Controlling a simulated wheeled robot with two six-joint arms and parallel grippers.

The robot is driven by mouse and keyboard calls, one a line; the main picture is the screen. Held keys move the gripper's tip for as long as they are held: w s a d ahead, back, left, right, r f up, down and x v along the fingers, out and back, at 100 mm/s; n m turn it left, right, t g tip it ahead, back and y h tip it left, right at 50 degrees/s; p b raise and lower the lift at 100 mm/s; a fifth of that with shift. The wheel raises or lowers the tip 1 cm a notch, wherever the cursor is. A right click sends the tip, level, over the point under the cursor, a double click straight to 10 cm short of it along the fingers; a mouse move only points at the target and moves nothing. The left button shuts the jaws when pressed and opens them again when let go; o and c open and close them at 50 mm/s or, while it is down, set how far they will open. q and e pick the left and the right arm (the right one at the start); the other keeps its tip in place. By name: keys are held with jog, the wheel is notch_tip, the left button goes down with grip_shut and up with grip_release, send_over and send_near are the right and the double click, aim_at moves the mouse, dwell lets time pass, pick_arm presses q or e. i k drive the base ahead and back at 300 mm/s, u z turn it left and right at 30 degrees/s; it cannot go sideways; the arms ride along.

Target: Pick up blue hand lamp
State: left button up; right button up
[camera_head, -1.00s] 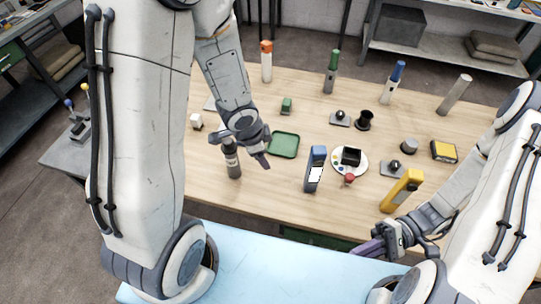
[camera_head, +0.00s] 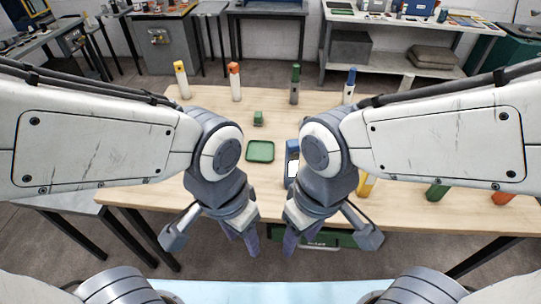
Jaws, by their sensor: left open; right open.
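An upright pale cylinder with a blue head (camera_head: 349,86) stands at the back of the wooden table, right of the centre; it looks like a hand lamp. A blue upright device with a pale panel (camera_head: 292,162) stands nearer, partly hidden by my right arm. I cannot be sure which of them is the blue hand lamp. My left gripper (camera_head: 243,238) and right gripper (camera_head: 291,240) are open and empty, side by side at the table's front edge, fingers pointing down. Both are well short of the blue-headed cylinder and touch nothing.
Similar cylinders with yellow (camera_head: 180,80), orange (camera_head: 234,82) and green (camera_head: 295,84) heads stand along the back. Yellow (camera_head: 367,186), green (camera_head: 437,191) and orange (camera_head: 502,198) things show beside my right arm.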

aim_at(292, 167)
jog(key=u, duration=0.45)
jog(key=k, duration=1.15)
jog(key=z, duration=0.15)
jog(key=i, duration=0.55)
jog(key=z, duration=0.65)
jog(key=i, duration=1.2)
jog(key=u, duration=0.55)
